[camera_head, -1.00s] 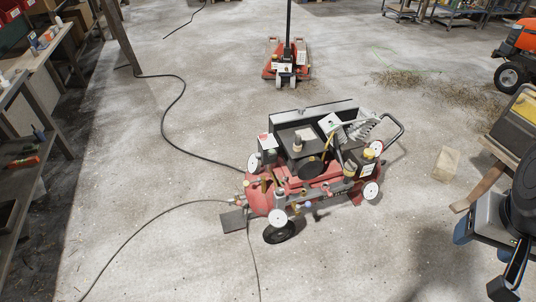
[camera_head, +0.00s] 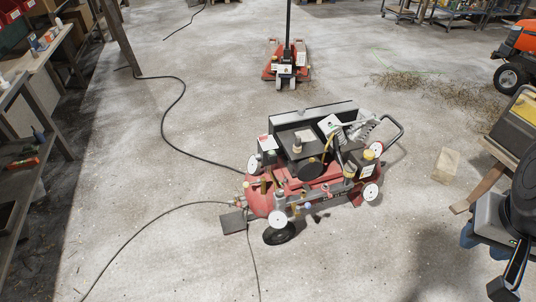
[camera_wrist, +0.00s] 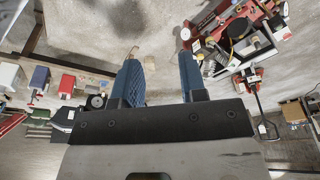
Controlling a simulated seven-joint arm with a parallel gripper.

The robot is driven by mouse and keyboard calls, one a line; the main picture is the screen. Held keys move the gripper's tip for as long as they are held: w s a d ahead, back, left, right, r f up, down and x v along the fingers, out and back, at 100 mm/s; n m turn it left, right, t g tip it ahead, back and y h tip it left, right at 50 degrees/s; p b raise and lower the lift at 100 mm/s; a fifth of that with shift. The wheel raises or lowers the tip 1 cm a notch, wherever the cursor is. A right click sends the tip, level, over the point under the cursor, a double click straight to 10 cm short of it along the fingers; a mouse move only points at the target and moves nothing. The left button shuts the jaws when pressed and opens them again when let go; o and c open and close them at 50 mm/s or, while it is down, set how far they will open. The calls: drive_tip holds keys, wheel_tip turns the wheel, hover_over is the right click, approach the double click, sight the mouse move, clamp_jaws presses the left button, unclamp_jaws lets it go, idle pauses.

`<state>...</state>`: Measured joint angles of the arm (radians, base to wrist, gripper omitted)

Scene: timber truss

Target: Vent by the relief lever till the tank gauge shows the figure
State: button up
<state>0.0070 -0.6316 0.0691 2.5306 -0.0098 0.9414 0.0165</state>
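A red compressor tank (camera_head: 328,172) on wheels stands mid-floor in the head view; its upper side also shows in the wrist view (camera_wrist: 240,30). Several white dials sit around it, among them a front-left gauge (camera_head: 278,219), a rear-left gauge (camera_head: 255,164) and a right gauge (camera_head: 370,192). Their needles and figures are too small to read. Small brass fittings (camera_head: 264,186) sit at its left end; I cannot tell which part is the relief lever. My gripper (camera_wrist: 160,60) is open and empty, its blue fingers apart. It is right of the compressor, well clear of it.
A black hose (camera_head: 180,95) and thinner lines cross the floor at left. A wooden block (camera_head: 447,164) lies right of the compressor. A red jack (camera_head: 287,68) stands behind. Benches (camera_head: 40,60) line the left, an orange mower (camera_head: 515,50) the far right.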

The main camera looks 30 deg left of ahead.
drive_tip(key=shift+w+a, duration=0.15)
drive_tip(key=shift+w, duration=0.25)
drive_tip(key=c, duration=0.5)
drive_tip(key=shift+n+y, duration=0.4)
drive_tip(key=shift+n, duration=0.3)
drive_tip(key=w+a, duration=0.1)
drive_tip(key=w, duration=0.2)
drive_tip(key=w+a, duration=0.2)
drive_tip(key=w, duration=0.1)
drive_tip(key=w+a, duration=0.1)
drive_tip(key=w, duration=0.1)
drive_tip(key=shift+w+a+r, duration=0.15)
drive_tip(key=shift+w+r, duration=0.05)
drive_tip(key=shift+w, duration=0.2)
clamp_jaws()
drive_tip(key=w+a+f+n, duration=0.1)
drive_tip(key=w+a+f, duration=0.1)
drive_tip(key=w+a, duration=0.65)
drive_tip(key=w+a+f+n+g+y, duration=0.1)
drive_tip(key=w+a+f+n, duration=0.1)
drive_tip(key=w+a+f, duration=0.75)
drive_tip(key=w+a+f+n+g+y, duration=0.1)
drive_tip(key=w+a+f+n, duration=0.1)
drive_tip(key=w+a+f, duration=0.75)
drive_tip(key=w+a+f+n, duration=0.1)
drive_tip(key=a+f+n, duration=0.1)
drive_tip(key=a+f, duration=2.5)
drive_tip(key=a, duration=0.4)
drive_tip(key=shift+a+n+g, duration=0.2)
drive_tip(key=shift+n+g, duration=0.1)
